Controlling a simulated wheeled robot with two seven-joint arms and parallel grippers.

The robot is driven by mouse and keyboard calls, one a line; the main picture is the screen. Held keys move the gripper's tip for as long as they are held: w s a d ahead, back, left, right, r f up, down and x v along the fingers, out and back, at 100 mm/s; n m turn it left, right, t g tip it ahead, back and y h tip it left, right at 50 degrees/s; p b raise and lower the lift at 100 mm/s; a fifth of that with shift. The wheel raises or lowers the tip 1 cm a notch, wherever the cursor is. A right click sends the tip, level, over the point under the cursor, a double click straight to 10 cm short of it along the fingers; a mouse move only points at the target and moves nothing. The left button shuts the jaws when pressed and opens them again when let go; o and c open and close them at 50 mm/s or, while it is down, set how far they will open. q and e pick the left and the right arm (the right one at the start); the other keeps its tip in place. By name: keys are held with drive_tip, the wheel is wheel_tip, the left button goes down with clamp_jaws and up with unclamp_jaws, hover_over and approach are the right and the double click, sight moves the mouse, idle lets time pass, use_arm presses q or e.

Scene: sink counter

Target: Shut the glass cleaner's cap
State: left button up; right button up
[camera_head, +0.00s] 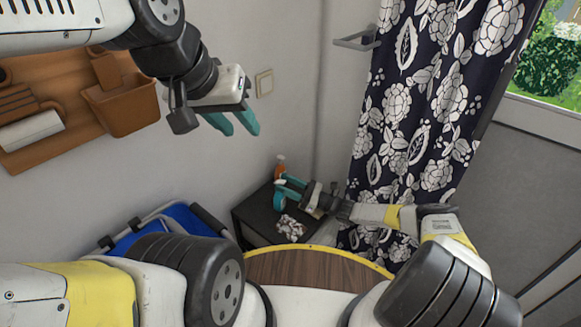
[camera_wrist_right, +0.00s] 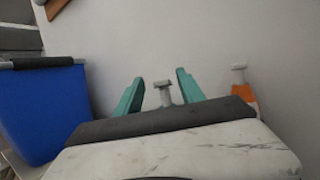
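My right gripper (camera_head: 280,190) is low over a dark stand and open. In the right wrist view its two teal fingers (camera_wrist_right: 160,90) stand apart. A pale grey nozzle-like top (camera_wrist_right: 164,92) shows between them, with gaps on both sides; its lower part is hidden behind the gripper body. I cannot tell for certain that it is the glass cleaner's cap. An orange and white bottle (camera_wrist_right: 242,90) with a pale top stands right of the fingers; the head view shows an orange bottle (camera_head: 280,166) just behind the gripper. My left gripper (camera_head: 237,121) is open and empty, high by the wall.
The dark stand (camera_head: 251,217) is in the corner, with a crumpled patterned cloth (camera_head: 290,227) on it. A blue container (camera_head: 170,226) is to its left, also in the wrist view (camera_wrist_right: 45,110). A floral curtain (camera_head: 415,110) hangs at right. A wooden rack (camera_head: 75,105) is on the wall.

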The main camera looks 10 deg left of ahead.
drive_tip(key=s+d+r, duration=0.1)
drive_tip(key=s+r, duration=0.1)
drive_tip(key=s, duration=0.6)
drive_tip(key=s+d+r, duration=0.1)
drive_tip(key=s+r, duration=0.2)
drive_tip(key=s, duration=0.4)
drive_tip(key=shift+s+d, duration=0.25)
drive_tip(key=shift+s, duration=0.15)
